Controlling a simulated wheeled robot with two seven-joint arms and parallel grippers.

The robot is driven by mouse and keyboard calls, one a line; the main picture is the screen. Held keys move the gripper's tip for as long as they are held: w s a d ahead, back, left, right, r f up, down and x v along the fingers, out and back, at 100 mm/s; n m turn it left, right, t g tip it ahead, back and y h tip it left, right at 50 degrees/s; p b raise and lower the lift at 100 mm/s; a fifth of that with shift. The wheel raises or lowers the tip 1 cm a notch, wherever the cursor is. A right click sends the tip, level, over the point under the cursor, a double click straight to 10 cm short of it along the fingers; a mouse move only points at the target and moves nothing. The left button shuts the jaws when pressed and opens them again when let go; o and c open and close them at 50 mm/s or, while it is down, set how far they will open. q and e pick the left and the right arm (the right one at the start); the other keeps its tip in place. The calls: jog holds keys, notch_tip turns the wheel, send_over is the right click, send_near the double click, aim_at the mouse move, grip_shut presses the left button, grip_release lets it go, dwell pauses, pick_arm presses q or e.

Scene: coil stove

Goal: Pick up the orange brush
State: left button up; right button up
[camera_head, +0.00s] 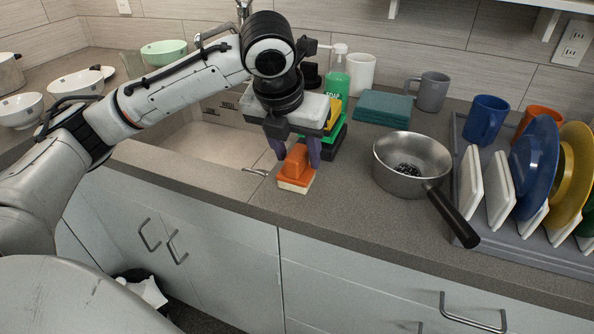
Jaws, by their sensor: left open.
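The orange brush (296,168) stands on the grey countertop near its front edge, with pale bristles at its base. My left gripper (293,152) is directly above it, pointing down. Its two dark fingers are apart, one on each side of the upper part of the brush. I cannot tell whether the fingers touch it. The brush rests on the counter. My right gripper is not in view.
A steel saucepan (412,152) stands right of the brush, its black handle (455,219) toward the front edge. The sink (205,150) lies left. A dish rack (570,260) stands far right. Counter in front of the saucepan is clear.

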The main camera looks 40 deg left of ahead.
aim_at(297, 152)
pick_arm(q)
grip_shut()
notch_tip(297, 152, up, 10)
jog(key=shift+r+p, duration=0.1)
jog(key=shift+p, duration=0.7)
jog(key=c, duration=1)
grip_release()
jog(key=shift+c, duration=0.2)
